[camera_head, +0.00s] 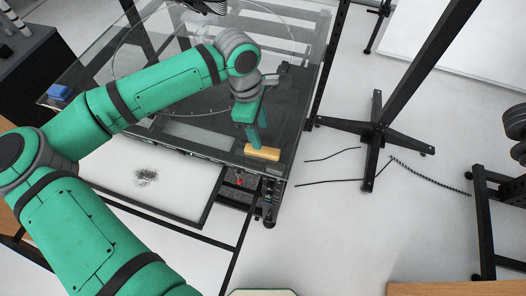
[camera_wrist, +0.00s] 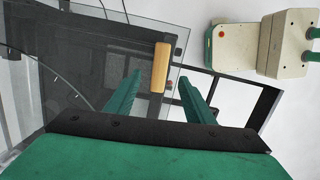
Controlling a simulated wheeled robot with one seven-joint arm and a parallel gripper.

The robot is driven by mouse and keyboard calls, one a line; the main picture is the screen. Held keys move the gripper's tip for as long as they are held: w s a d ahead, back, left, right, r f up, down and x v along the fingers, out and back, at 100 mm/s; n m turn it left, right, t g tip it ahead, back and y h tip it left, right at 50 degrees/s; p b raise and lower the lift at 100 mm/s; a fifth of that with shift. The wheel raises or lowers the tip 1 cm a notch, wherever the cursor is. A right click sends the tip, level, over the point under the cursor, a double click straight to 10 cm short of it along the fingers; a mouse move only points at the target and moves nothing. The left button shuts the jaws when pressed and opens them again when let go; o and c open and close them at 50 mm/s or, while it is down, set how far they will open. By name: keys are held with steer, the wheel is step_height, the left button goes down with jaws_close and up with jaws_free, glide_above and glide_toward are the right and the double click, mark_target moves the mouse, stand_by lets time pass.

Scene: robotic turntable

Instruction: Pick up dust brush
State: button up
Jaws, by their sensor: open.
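The dust brush (camera_head: 262,153) shows as a small wooden block at the near right corner of the glass turntable table (camera_head: 190,133). In the wrist view the brush (camera_wrist: 160,67) stands lengthwise near the edge of the glass, and its bristles are not visible. My gripper (camera_head: 257,140) points down just above the brush, its green fingers apart. In the wrist view the fingertips of my gripper (camera_wrist: 160,77) lie on either side of the brush's lower end, with gaps. I cannot tell how far above it they are.
A blue block (camera_head: 60,92) sits at the table's far left corner. A white panel with a dark scribbled patch (camera_head: 145,177) lies below the glass. A black stand (camera_head: 376,130) with spread feet is on the floor to the right, with cables nearby.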

glide_above(262, 151)
steer(key=f, duration=0.4)
steer(key=shift+w+a+f, duration=0.25)
steer(key=shift+w+a, duration=0.05)
steer(key=shift+w, duration=0.05)
steer(key=shift+d+f, duration=0.2)
steer(key=shift+f, duration=0.35)
step_height(262, 151, down, 4)
steer(key=shift+s, duration=0.15)
steer(key=shift+d+f, duration=0.1)
steer(key=shift+f, duration=0.4)
steer(key=c, duration=1.1)
